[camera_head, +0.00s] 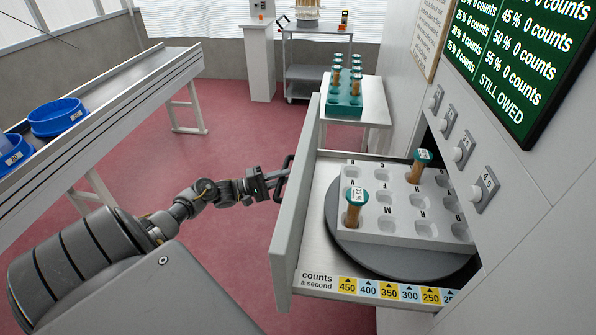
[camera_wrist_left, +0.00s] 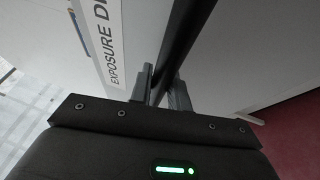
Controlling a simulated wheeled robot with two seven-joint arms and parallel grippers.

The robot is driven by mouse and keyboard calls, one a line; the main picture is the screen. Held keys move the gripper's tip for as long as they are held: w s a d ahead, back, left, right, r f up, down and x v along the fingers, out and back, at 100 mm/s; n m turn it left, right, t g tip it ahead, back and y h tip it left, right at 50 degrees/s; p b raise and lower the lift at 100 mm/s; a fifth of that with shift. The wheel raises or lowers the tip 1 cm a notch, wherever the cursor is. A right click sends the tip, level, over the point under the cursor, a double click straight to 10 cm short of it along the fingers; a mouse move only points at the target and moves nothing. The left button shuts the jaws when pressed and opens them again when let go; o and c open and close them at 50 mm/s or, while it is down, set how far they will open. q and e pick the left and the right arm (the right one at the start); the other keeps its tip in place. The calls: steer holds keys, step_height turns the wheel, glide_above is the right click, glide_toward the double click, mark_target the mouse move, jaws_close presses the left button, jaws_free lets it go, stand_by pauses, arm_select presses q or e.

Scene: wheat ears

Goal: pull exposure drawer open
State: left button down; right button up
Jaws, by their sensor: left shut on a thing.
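The exposure drawer (camera_head: 290,225) stands pulled out from the wall cabinet on the right in the head view. Inside it a grey holder block (camera_head: 391,232) with lettered wells sits on a dark round turntable (camera_head: 345,246). Two teal-capped tubes (camera_head: 354,208) (camera_head: 418,168) stand in the block. My left gripper (camera_head: 278,181) is at the drawer's front, shut on the dark bar handle (camera_head: 286,176). The left wrist view shows the handle (camera_wrist_left: 182,45) between the fingers, beside the "EXPOSURE" label (camera_wrist_left: 100,40). My right gripper is not in view.
A strip of count labels (camera_head: 375,289) runs along the drawer's near side. Several numbered knobs (camera_head: 457,154) are on the cabinet wall. A side table with a green tube rack (camera_head: 345,104) stands behind the drawer. A conveyor with blue bowls (camera_head: 57,117) is at left. Red floor between is clear.

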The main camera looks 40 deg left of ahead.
arm_select(q)
steer(key=s+a+b, duration=0.4)
steer(key=s+a, duration=0.1)
steer(key=a, duration=0.4)
steer(key=s+a+b, duration=0.4)
steer(key=s+a, duration=0.2)
steer(key=a, duration=0.3)
steer(key=shift+s, duration=0.25)
steer(key=shift+a, duration=0.1)
steer(key=c, duration=1.3)
jaws_free()
